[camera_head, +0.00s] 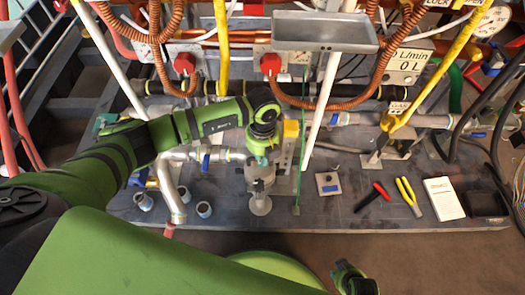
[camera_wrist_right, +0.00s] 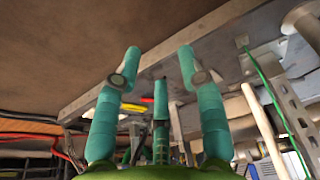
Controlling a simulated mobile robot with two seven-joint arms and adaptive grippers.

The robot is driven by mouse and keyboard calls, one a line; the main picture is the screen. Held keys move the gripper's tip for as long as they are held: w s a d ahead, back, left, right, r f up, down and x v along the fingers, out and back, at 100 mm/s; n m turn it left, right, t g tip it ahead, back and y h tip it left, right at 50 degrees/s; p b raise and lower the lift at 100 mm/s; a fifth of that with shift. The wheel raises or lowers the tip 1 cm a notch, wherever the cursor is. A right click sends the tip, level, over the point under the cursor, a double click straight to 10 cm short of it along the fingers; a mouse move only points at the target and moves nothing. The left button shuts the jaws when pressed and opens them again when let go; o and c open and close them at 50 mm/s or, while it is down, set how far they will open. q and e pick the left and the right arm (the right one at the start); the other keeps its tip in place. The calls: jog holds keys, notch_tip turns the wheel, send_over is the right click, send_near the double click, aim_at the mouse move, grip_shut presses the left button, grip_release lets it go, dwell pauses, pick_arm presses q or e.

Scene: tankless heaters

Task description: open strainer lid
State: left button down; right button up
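The strainer (camera_head: 260,184) is a grey metal fitting near the middle of the bench in the head view, with a round flange (camera_head: 261,205) at its near end. I cannot make out clearly which part is its lid. My left gripper (camera_head: 262,158) is directly above the strainer, pointing down, its teal fingers at or close to the fitting's top. Its fingertips are too small and overlapped to show whether they grip. Part of my right gripper (camera_head: 352,278) shows low in the head view, away from the bench. In the right wrist view its teal fingers (camera_wrist_right: 158,70) are spread and empty.
Red-handled pliers (camera_head: 372,195), yellow-handled pliers (camera_head: 408,196), a white booklet (camera_head: 443,199) and a small square plate (camera_head: 328,183) lie on the bench (camera_head: 330,215). A green rod (camera_head: 301,165) and pale pipe (camera_head: 325,110) stand right of the strainer. Small cups (camera_head: 204,209) stand left.

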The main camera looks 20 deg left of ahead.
pick_arm(q)
jog(key=shift+s+f, duration=0.15)
jog(key=shift+f, duration=1.15)
